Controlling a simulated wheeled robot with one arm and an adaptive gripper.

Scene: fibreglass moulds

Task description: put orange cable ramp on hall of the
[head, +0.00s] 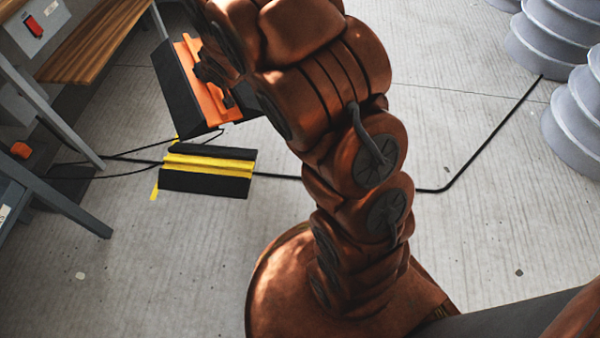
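The orange cable ramp (188,62), an orange strip between black sloping sides, is tilted at the upper left in the head view. It looks larger than the ramp on the floor and appears raised above it. My gripper (218,84) is dark and lies over the orange strip, seemingly shut on it; the arm hides part of the gripper and the ramp's right side. A black ramp with yellow stripes (210,161) lies flat on the floor below, with a black cable (282,177) passing under it.
The cable runs right, then bends toward grey ribbed cylinders (553,45) at the upper right. A grey-legged bench (45,88) and a wooden slatted surface (97,40) stand at the left. Yellow tape (154,190) shows beside the striped ramp. The floor in front is clear.

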